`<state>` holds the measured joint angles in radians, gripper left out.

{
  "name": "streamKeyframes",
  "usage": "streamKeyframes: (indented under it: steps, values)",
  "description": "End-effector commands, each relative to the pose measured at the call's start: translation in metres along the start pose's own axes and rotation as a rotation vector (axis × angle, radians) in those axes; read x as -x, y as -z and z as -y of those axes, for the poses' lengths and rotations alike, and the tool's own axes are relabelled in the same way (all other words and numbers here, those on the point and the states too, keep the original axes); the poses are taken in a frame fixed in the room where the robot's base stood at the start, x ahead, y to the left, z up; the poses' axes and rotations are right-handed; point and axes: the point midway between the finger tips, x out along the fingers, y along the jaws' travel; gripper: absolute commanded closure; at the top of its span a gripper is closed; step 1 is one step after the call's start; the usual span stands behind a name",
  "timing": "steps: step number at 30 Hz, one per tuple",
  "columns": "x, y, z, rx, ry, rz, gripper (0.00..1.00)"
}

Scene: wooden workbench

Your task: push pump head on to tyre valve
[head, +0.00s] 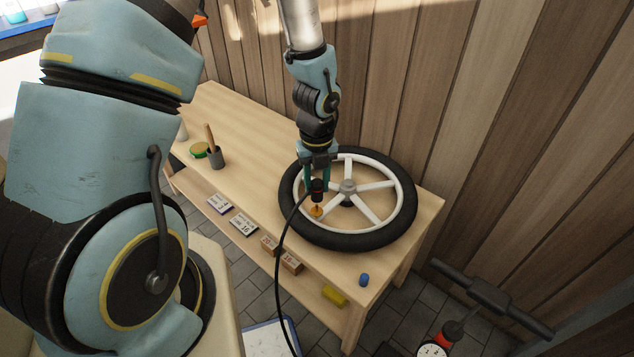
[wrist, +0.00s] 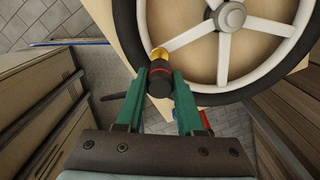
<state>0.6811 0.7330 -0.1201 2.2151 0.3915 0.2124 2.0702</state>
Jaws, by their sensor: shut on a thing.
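My gripper (head: 317,180) has two teal fingers and points down over the near-left part of the wheel. It is shut on the black pump head (head: 317,196), which has a red ring in the wrist view (wrist: 159,84). A black hose (head: 279,240) runs from the pump head down past the bench's front edge. The brass-coloured tyre valve (head: 316,211) is just below the pump head, by the inner rim; it also shows in the wrist view (wrist: 158,54). I cannot tell whether the pump head touches or covers the valve. The spoked wheel with black tyre (head: 388,236) lies flat.
The wooden bench (head: 255,130) is clear behind the wheel. A cup with a brush (head: 216,157) and a green-yellow tin (head: 199,150) stand at left. A small blue cap (head: 364,280) lies near the front corner. Boxes (head: 243,226) sit below. A pump gauge (head: 432,350) is at lower right.

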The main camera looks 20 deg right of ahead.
Motion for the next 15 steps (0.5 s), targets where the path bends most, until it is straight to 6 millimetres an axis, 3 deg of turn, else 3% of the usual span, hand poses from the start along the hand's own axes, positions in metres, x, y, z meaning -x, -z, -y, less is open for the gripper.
streamKeyframes:
  steps: [1,6,15]
  values:
    - [-0.011,0.000,0.000,-0.001,0.000,0.000,1.00]
    - [-0.028,0.000,0.000,0.000,0.000,0.000,1.00]
    - [-0.037,0.000,0.000,0.000,0.000,0.000,1.00]
